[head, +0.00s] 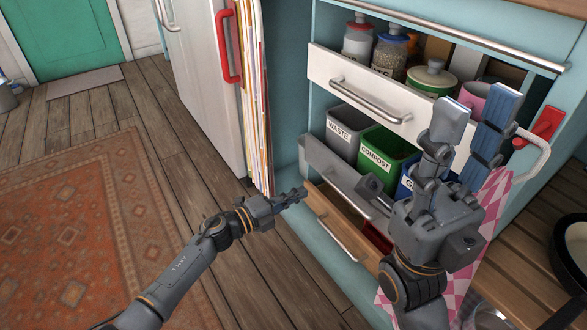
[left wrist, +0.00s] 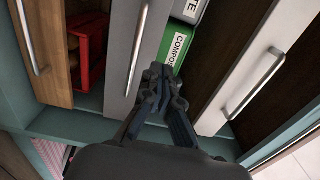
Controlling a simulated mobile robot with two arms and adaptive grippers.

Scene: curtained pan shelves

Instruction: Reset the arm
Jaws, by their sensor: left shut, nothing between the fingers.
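My left arm (head: 185,270) reaches in from the lower left. Its gripper (head: 297,194) is shut and empty, in front of the open drawers. In the left wrist view the gripper (left wrist: 158,78) has its fingertips together, in front of the green compost bin, with no contact clear. My right gripper (head: 440,140) is large in the foreground at the right. Its fingers are spread with nothing seen between them, and it hides part of the drawers and bins.
An upper drawer (head: 357,98) with jars, a middle drawer with waste (head: 343,131) and compost (head: 376,157) bins, and a wooden lower drawer (head: 338,228) stand open. A fridge (head: 206,85) stands left of them. The floor at left, with a rug (head: 75,215), is clear.

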